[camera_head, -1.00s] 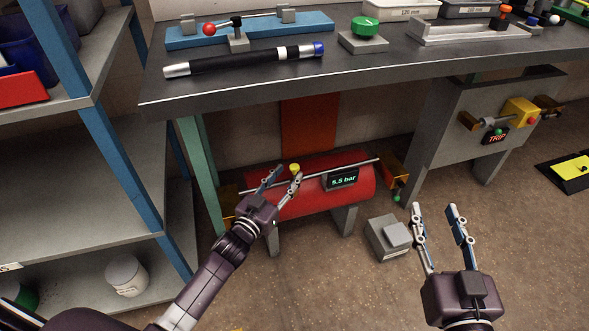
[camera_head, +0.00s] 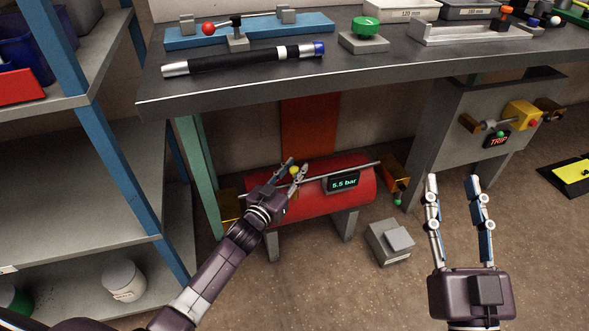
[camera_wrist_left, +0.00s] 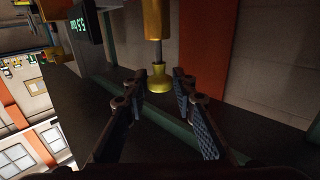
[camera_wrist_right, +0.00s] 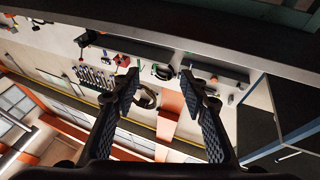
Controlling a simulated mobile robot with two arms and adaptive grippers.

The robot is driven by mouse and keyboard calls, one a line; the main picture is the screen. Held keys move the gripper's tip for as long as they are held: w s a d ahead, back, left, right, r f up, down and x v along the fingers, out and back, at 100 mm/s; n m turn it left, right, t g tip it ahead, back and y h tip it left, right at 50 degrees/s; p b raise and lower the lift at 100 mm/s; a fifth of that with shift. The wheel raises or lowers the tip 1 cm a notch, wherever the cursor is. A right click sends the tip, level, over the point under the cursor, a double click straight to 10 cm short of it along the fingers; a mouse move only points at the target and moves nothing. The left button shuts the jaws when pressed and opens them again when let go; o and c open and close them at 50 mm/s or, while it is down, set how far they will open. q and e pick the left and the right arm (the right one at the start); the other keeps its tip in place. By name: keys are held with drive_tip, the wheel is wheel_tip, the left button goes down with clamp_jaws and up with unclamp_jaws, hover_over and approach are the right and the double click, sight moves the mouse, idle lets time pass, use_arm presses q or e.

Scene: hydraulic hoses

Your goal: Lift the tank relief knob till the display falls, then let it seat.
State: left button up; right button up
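The red tank (camera_head: 330,203) stands under the bench, with a dark display (camera_head: 344,183) on its front reading "5.5 bar". The yellow relief knob (camera_head: 295,170) sits on top of the tank. My left gripper (camera_head: 290,167) is open at the knob, a finger on either side. In the left wrist view the yellow knob (camera_wrist_left: 159,82) shows between the two fingertips (camera_wrist_left: 158,75), with visible gaps; I cannot tell its exact depth between them. My right gripper (camera_head: 453,180) is open and empty, in front of the bench at the right.
A thin rod (camera_head: 345,172) runs above the tank beside my left gripper. The bench top (camera_head: 400,70) overhangs the tank. A grey box (camera_head: 390,242) lies on the floor right of it. Blue-posted shelving (camera_head: 140,150) stands left. A panel (camera_head: 496,140) reads "TRIP".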

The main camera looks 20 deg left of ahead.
use_arm(q)
clamp_jaws()
drive_tip(key=shift+r+p, duration=0.8)
drive_tip(key=shift+p, duration=0.25)
drive_tip(key=shift+o, duration=2.3)
unclamp_jaws()
drive_tip(key=shift+r, duration=0.1)
use_arm(e)
wheel_tip(320, 180, down, 11)
drive_tip(key=d+g+h, duration=0.1)
drive_tip(key=g+h, duration=0.1)
drive_tip(key=g, duration=0.3)
drive_tip(key=shift+w+d, duration=0.15)
drive_tip(key=shift+w, duration=0.25)
